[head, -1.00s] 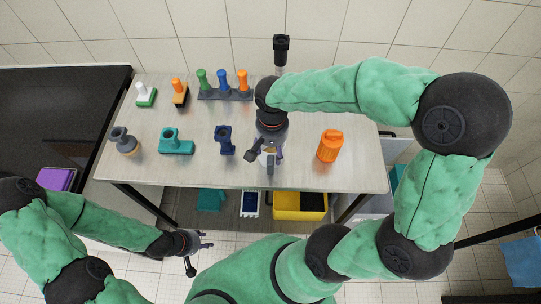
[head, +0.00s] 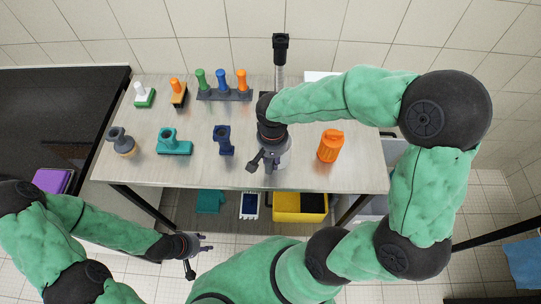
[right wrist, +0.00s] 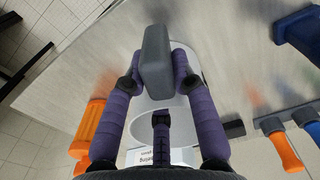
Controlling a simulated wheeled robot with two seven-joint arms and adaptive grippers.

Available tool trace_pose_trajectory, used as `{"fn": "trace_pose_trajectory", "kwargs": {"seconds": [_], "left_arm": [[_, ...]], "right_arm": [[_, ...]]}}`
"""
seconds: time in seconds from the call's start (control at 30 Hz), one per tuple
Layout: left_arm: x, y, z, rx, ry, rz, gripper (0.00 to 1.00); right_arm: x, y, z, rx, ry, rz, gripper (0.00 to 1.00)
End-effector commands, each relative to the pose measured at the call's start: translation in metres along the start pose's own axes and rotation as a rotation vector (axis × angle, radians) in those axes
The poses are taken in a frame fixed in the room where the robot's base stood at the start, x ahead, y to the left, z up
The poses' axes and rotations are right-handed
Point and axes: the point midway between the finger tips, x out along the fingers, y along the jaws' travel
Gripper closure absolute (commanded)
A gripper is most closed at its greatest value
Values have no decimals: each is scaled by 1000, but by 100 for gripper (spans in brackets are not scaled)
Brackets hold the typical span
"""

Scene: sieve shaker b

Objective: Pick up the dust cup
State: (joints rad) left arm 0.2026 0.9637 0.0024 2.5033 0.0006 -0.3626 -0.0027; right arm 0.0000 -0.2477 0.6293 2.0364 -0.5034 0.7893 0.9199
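The dust cup appears to be the white round vessel (right wrist: 178,112) with a grey block-like handle (right wrist: 157,62) in the right wrist view. In the head view my right gripper (head: 268,160) is over the front middle of the table and mostly hides it. In the right wrist view the purple fingers of my right gripper (right wrist: 160,75) stand on both sides of the grey handle, with a third finger below. Whether they press on it is unclear. My left gripper (head: 198,250) has its fingers spread and is empty, in front of the table.
On the table (head: 305,175) are an orange canister (head: 331,146), a dark blue holder (head: 223,140), a teal holder (head: 173,142), a grey-topped jar (head: 122,142), brushes (head: 146,95) and a rack with coloured handles (head: 224,93). A yellow bin (head: 300,207) is below.

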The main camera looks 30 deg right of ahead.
Motion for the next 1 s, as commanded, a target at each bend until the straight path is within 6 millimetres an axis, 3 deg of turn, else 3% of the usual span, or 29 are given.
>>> {"fn": "trace_pose_trajectory", "kwargs": {"seconds": [0.37, 0.57, 0.77, 1.0], "left_arm": [[0, 0, 0, 0, 0, 0, 60], [-3, 1, 0, 0, 0, 0, 60], [-10, 4, 0, 0, 0, 0, 60], [-24, 8, 1, 0, 0, 0, 60]], "right_arm": [[0, 0, 0, 0, 0, 0, 100], [-11, 0, -1, 0, 2, -1, 100], [-37, 2, 1, 0, 4, -1, 100], [-84, 25, 30, 0, 7, -4, 100]]}}
